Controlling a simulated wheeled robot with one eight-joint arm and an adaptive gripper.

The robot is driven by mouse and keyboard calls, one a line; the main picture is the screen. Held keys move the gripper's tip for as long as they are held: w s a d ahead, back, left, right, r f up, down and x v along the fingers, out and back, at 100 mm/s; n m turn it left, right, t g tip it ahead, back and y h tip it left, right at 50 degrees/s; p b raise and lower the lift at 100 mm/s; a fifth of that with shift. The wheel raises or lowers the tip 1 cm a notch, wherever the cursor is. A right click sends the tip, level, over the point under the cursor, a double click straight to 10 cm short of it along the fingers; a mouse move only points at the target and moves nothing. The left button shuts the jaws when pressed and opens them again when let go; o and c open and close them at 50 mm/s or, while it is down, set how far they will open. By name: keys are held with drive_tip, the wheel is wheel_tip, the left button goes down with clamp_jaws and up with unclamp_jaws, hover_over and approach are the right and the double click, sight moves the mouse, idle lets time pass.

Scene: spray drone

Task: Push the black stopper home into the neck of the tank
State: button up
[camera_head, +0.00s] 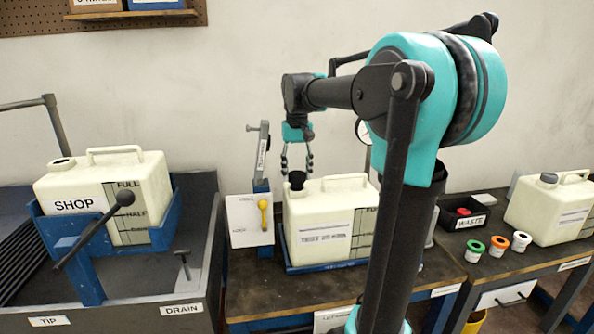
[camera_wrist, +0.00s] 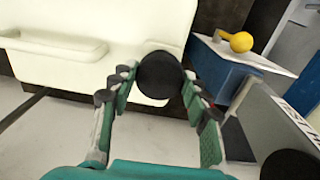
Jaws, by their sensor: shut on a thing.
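The cream tank (camera_head: 318,217) stands in a blue tray on the middle bench. The black stopper (camera_head: 297,177) is at the neck on the tank's upper left corner, its top showing above the tank. My gripper (camera_head: 297,163) reaches down from above with its fingers closed on the stopper. In the wrist view the stopper's round dark top (camera_wrist: 160,75) sits between the two fingertips, with the cream tank (camera_wrist: 95,25) behind it. The neck is hidden beneath the stopper, so I cannot tell how deep the stopper sits.
A grey upright post (camera_head: 262,160) and a panel with a yellow handle (camera_head: 263,213) stand close left of the tank. The SHOP tank (camera_head: 135,200) is in a blue cradle at left. At right are a WASTE bin (camera_head: 469,222), colored caps and another tank (camera_head: 550,212).

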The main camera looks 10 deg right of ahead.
sight(297, 174)
drive_tip(key=shift+f, duration=1.15)
drive_tip(key=o, duration=1.6)
wheel_tip(297, 174, up, 12)
